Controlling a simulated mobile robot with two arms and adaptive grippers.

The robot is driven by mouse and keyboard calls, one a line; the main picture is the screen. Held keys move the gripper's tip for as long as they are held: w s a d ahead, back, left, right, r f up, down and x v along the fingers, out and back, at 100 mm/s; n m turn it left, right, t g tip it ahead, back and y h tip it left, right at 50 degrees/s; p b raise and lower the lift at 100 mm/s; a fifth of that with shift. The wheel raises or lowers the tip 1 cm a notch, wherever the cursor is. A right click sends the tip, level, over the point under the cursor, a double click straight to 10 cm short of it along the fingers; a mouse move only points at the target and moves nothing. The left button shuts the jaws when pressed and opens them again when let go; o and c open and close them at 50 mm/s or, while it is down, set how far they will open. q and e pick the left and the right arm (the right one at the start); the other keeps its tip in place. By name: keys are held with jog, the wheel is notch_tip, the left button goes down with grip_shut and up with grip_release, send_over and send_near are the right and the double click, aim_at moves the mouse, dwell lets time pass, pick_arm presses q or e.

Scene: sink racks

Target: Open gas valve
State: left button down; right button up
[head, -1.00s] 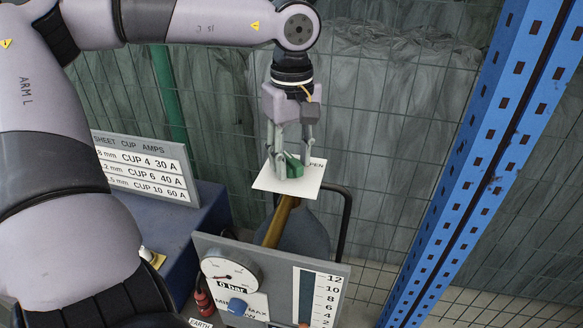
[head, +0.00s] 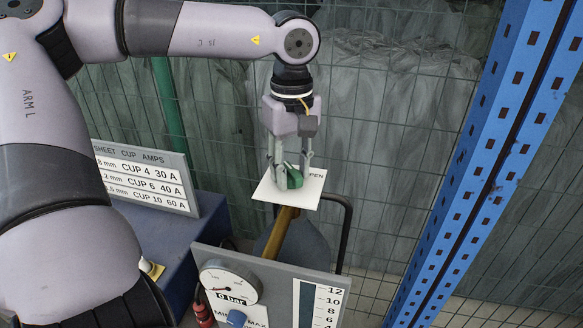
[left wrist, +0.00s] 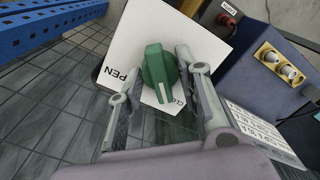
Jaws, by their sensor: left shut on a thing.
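The gas valve is a green knob (head: 294,178) on a square white plate (head: 313,190) above a brass pipe (head: 281,226). In the left wrist view the knob (left wrist: 155,72) has a white pointer line aimed at the partly hidden "CLO" lettering. "PEN" shows on the plate (left wrist: 133,52) to the left. My left gripper (head: 291,168) comes straight down from above and is shut on the knob, one finger on each side. The fingers hide part of the plate. My right gripper is not in view.
A gauge panel (head: 271,274) with a dial reading "0 bar" stands in front of the pipe. A cup-amps sign (head: 145,176) stands on a blue cabinet at left. A blue post (head: 461,170) and wire mesh lie right and behind.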

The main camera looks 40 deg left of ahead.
aim_at(292, 169)
pick_arm(q)
jog(key=m+p, duration=0.1)
jog(key=m, duration=0.4)
jog(key=shift+r, duration=0.1)
jog(key=m+p, duration=0.1)
jog(key=m, duration=0.4)
jog(key=c, duration=1.5)
grip_release()
jog(key=shift+c, duration=0.2)
jog(key=shift+r+p, duration=1.8)
jog(key=shift+r, duration=0.7)
